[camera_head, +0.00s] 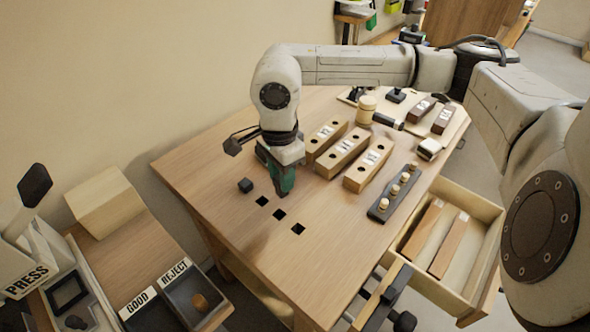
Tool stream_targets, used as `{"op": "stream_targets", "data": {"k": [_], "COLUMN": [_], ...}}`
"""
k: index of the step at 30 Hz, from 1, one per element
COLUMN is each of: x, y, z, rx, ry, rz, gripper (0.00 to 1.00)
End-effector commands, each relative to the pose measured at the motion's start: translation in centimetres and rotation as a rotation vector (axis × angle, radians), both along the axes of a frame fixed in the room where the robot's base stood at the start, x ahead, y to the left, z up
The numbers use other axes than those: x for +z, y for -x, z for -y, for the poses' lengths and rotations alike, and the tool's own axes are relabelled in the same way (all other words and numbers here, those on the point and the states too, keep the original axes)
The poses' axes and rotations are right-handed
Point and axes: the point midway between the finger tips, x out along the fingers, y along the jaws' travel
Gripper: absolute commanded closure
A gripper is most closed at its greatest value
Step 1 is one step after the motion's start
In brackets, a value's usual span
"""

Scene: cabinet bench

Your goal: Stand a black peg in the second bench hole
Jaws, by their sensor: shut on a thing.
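The wooden bench (217,238) has a slanted row of square holes. A black peg (246,185) stands at the row's far left end, with its top showing above the wood. Three open holes follow it: one beside the peg (262,201), a middle one (279,215) and a near one (298,229). My gripper (283,190) points down just above and behind the open holes, with green on its fingers. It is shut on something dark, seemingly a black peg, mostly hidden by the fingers. I cannot tell whether its lower end touches the bench.
Several wooden blocks (341,152) with holes stand right of my gripper. A dark strip with pale pegs (396,191) lies beyond. A mallet (367,108) lies at the back. An open drawer (463,286) juts out at right. GOOD and REJECT trays (186,297) sit lower left.

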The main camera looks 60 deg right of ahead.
Motion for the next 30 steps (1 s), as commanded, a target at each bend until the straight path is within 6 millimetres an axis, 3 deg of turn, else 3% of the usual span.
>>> {"op": "stream_targets", "data": {"k": [6,14,30], "x": [-0.4,-1.0,-5.7], "y": [-0.5,-0.5,-0.5], "z": [-0.9,-1.0,-0.9], "rx": [0.179,0.2,0.197], "ry": [0.001,0.001,0.002], "rz": [0.002,0.002,0.001], "gripper": [1.0,1.0,1.0]}}
